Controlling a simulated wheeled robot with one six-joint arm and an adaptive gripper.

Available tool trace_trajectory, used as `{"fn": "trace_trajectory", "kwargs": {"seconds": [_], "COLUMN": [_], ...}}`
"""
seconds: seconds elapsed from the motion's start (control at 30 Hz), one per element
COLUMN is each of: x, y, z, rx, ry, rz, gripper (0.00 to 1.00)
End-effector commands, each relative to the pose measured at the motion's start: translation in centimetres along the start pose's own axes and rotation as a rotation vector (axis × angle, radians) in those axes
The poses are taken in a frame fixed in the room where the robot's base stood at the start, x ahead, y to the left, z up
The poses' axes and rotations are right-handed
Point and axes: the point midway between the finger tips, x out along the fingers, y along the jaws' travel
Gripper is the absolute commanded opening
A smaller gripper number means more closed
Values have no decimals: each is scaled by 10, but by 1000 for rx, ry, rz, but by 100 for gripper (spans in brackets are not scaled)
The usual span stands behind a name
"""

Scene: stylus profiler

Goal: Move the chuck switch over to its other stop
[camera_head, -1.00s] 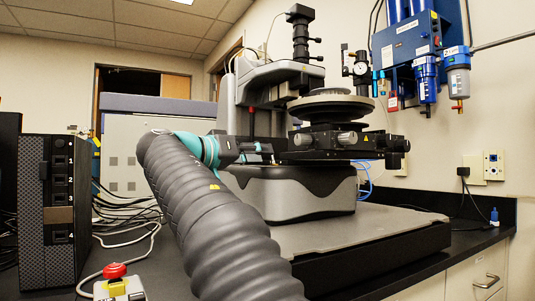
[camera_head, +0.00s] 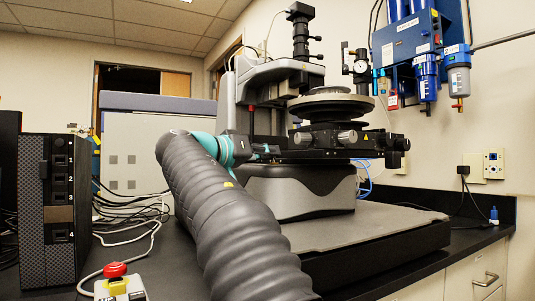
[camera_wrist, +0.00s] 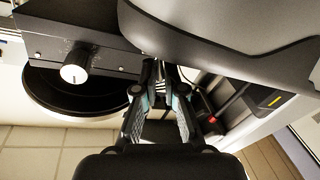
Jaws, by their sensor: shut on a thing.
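The stylus profiler's chuck stage (camera_head: 340,153) is a black block under a round grey plate. My gripper (camera_head: 268,152) reaches its left end in the head view. In the wrist view my gripper (camera_wrist: 161,88) has its fingers close together on a small metallic piece, the chuck switch (camera_wrist: 159,70), at the edge of the black stage housing (camera_wrist: 75,40). The fingers hide most of the switch, so its exact position between its stops cannot be told.
A pale round knob (camera_wrist: 74,74) sticks out of the housing beside my fingers. The grey profiler base (camera_head: 300,192) lies below the stage. A red emergency button (camera_head: 115,270) and a dark numbered unit (camera_head: 45,210) stand at the left. Blue filters (camera_head: 426,78) hang on the wall.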

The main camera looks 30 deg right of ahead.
Motion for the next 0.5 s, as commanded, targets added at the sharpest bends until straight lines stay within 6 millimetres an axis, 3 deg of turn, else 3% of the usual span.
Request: {"fn": "trace_trajectory", "kwargs": {"seconds": [0.27, 0.5], "x": [0, -1], "y": [0, 3], "z": [3, 6], "rx": [60, 218], "ry": [13, 45], "rz": [5, 19], "gripper": [0, 0]}}
